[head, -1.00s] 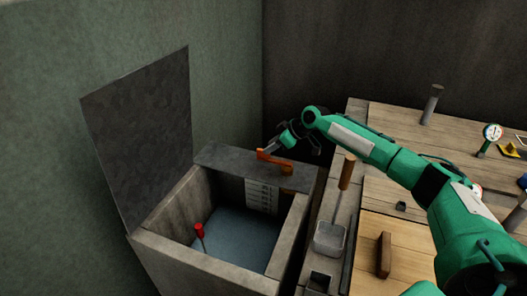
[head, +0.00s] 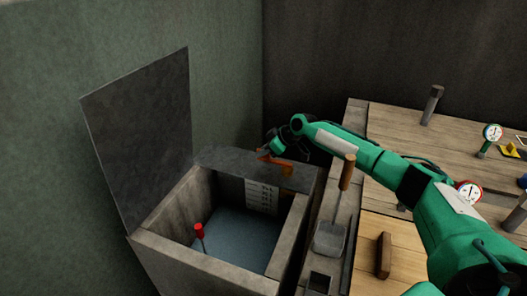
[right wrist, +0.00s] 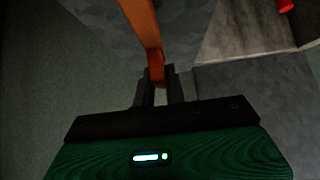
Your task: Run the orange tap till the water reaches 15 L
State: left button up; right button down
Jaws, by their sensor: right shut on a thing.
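The orange tap (head: 283,167) sits on the dark ledge at the back of an open stone tank (head: 170,248). My right gripper (head: 268,153) reaches over from the right and is at the tap's lever. In the right wrist view, its fingers (right wrist: 160,88) are shut on the orange lever (right wrist: 142,22). Bluish water (head: 240,238) lies in the tank. A pale scale plate (head: 262,197) stands on the tank's inner back wall; its marks are too small to read. My left gripper is not in view.
A red-topped rod (head: 199,230) stands in the tank near its front left. The dark lid (head: 140,135) stands raised at the left. Right of the tank are a wooden-handled scoop (head: 331,238), a wooden worktop (head: 395,130) and a red-rimmed gauge (head: 469,191).

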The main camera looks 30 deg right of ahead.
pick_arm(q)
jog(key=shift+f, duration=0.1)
